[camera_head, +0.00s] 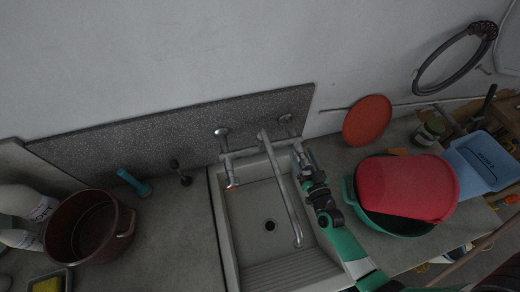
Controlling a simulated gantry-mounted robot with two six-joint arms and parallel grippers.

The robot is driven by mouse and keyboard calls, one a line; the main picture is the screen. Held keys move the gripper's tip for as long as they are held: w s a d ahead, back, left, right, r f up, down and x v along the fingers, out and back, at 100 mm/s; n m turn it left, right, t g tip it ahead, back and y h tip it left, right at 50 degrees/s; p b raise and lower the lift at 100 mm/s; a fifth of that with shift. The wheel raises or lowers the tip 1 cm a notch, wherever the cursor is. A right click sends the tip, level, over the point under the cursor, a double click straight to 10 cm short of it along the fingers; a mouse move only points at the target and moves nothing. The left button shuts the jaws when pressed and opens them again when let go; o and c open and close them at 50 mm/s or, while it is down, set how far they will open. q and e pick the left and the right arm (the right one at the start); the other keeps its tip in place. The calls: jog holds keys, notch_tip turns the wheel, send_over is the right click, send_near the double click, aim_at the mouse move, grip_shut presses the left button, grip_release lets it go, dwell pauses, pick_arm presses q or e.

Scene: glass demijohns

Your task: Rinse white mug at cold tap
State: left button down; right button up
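My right arm comes in from the lower right, and my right gripper (304,160) is at the right end of the tap fitting, close beside or touching it. Its fingers are too small and dark to tell open from shut. The metal tap (262,145) is on the wall side of the sink, with a long spout reaching over the basin. A red mark shows by its left end; the right end is partly hidden by my gripper. The pale sink (235,225) has a dark drain and no mug in view inside it. I see no white mug. My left gripper is not in view.
A brown pot (128,222) and white bottles (28,204) stand at the left. A green basin (347,190) with a red lid-like piece (405,187) is right of my arm. A red disc (367,121) leans on the wall. A blue container (482,165) is far right.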

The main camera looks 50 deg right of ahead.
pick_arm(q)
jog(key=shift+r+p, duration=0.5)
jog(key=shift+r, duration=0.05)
pick_arm(e)
jog(key=v, duration=1.2)
